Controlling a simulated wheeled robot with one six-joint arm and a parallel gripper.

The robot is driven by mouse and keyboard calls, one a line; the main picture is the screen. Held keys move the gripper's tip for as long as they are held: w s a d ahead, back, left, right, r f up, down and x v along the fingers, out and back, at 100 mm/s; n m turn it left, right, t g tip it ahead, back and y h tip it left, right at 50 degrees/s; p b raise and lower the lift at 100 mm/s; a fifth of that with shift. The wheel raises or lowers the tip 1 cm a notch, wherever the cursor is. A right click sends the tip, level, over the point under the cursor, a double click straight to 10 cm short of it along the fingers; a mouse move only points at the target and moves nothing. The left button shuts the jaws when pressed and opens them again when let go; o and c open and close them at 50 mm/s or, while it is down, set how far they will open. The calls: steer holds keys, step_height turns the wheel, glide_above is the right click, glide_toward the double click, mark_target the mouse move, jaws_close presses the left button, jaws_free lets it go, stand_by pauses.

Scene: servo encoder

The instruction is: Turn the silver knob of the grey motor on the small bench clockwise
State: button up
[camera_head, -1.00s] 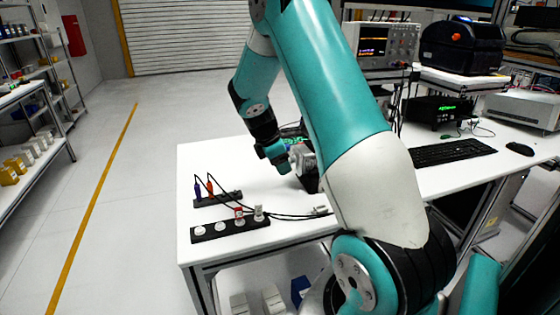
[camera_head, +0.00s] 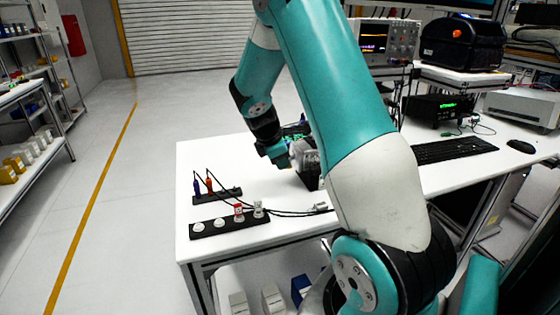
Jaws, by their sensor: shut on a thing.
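The grey motor (camera_head: 304,157) sits on a black mount (camera_head: 308,177) on the small white bench (camera_head: 206,160), partly behind my arm. My gripper (camera_head: 282,160) is at the left side of the motor, at its knob end. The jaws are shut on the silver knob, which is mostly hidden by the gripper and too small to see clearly. The knob's turn angle cannot be read from this view.
A black strip (camera_head: 228,222) with white and red plugs lies at the bench's front. Behind it a smaller black strip (camera_head: 232,193) holds purple and orange plugs, with black cables running right. A keyboard (camera_head: 455,151) and oscilloscope (camera_head: 386,42) stand right.

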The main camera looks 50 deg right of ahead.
steer(key=t+h+b, duration=0.1)
steer(key=t+b, duration=0.1)
steer(key=b, duration=0.1)
steer(key=f+m+t+h+b, duration=0.1)
steer(key=t+h+b, duration=0.1)
steer(key=b, duration=0.2)
steer(key=shift+s+a, duration=0.15)
steer(key=shift+s, duration=0.05)
steer(key=t+h+b, duration=0.1)
steer(key=b, duration=0.3)
steer(key=m+t+h+b, duration=0.1)
steer(key=t+b, duration=0.1)
steer(key=b, duration=0.3)
steer(key=shift+s+f+h, duration=0.1)
steer(key=shift+f+h, duration=0.3)
steer(key=m+t+h+b, duration=0.1)
steer(key=t+h+b, duration=0.1)
steer(key=b, duration=0.6)
steer(key=shift+f, duration=0.1)
steer(key=t+h+b, duration=0.1)
steer(key=b, duration=0.3)
steer(key=shift+m, duration=0.4)
steer(key=shift+r+t+h+b, duration=0.3)
steer(key=shift+t+h+b, duration=0.15)
steer(key=shift+b, duration=0.5)
steer(key=shift+r, duration=0.1)
steer(key=o, duration=0.9)
